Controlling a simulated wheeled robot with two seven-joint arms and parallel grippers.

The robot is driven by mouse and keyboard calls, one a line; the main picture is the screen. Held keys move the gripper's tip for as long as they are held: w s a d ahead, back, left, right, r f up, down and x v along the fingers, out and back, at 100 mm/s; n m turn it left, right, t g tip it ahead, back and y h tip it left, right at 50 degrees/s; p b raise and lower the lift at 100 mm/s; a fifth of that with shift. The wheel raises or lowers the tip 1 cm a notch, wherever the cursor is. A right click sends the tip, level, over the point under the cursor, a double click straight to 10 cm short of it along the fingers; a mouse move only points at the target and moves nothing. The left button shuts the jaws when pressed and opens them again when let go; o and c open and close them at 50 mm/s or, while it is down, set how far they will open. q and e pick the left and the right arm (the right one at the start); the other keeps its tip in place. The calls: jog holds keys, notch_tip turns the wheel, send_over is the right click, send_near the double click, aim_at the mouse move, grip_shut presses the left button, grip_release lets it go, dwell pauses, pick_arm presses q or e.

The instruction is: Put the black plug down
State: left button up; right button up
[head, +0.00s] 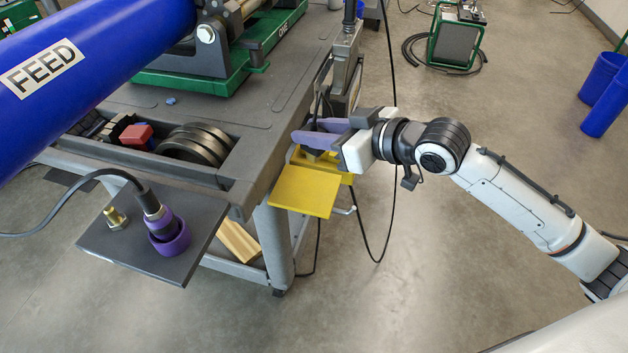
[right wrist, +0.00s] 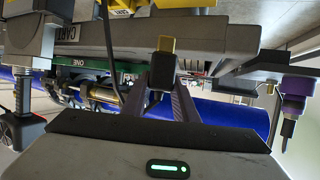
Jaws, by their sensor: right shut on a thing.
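My right gripper (head: 310,139), with purple fingers, is over the upper part of the yellow bracket (head: 305,192) at the cart's right side. In the right wrist view, the fingers (right wrist: 168,88) are shut on the black plug (right wrist: 164,68), a dark block with a brass-coloured end. In the head view the plug is not clearly seen behind the fingers. I cannot tell whether it touches the bracket. My left gripper is not in view.
A blue FEED pipe (head: 110,42) crosses the upper left. A black cable (head: 391,215) hangs near my right gripper. Floor right of the cart is mostly clear.

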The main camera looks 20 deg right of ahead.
notch_tip(320, 180, down, 9)
jog(key=shift+f+b, duration=0.1)
jog(key=shift+b, duration=0.45)
jog(key=shift+f, duration=0.15)
jog(key=o, duration=1.1)
